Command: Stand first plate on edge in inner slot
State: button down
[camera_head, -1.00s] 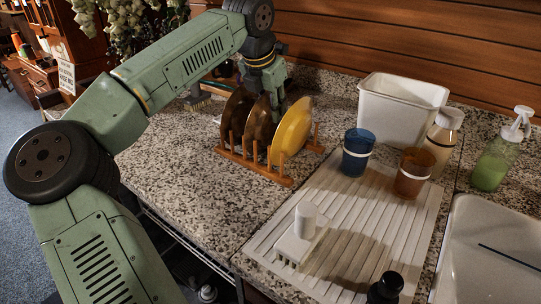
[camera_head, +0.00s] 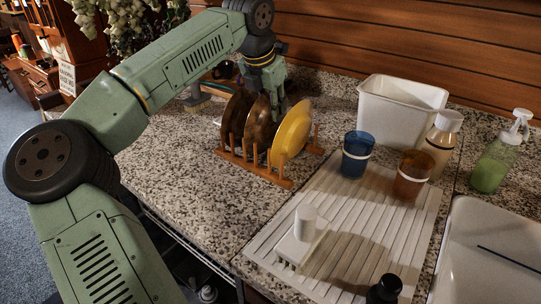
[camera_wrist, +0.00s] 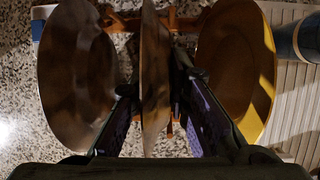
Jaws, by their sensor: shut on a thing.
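A wooden plate rack (camera_head: 262,172) stands on the granite counter with plates on edge in it. My gripper (camera_head: 276,100) reaches down over the rack from behind. In the wrist view, my gripper's fingers (camera_wrist: 160,122) are on either side of a brown plate (camera_wrist: 154,70), seen nearly edge-on, and shut on it. This middle plate (camera_head: 258,126) stands about upright in the rack. A darker brown plate (camera_head: 233,118) is to its left, also in the wrist view (camera_wrist: 75,75). A yellow plate (camera_head: 291,132) leans to its right, also in the wrist view (camera_wrist: 262,92). The slot bottoms are mostly hidden.
A blue cup (camera_head: 357,155) and an amber cup (camera_head: 411,176) stand on the white ribbed drainboard (camera_head: 345,225) right of the rack. A white bin (camera_head: 398,112), a bottle (camera_head: 440,140) and a green soap dispenser (camera_head: 495,165) are behind. Counter in front of the rack is clear.

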jog(key=shift+r+p, duration=1.1)
jog(key=shift+r, duration=4)
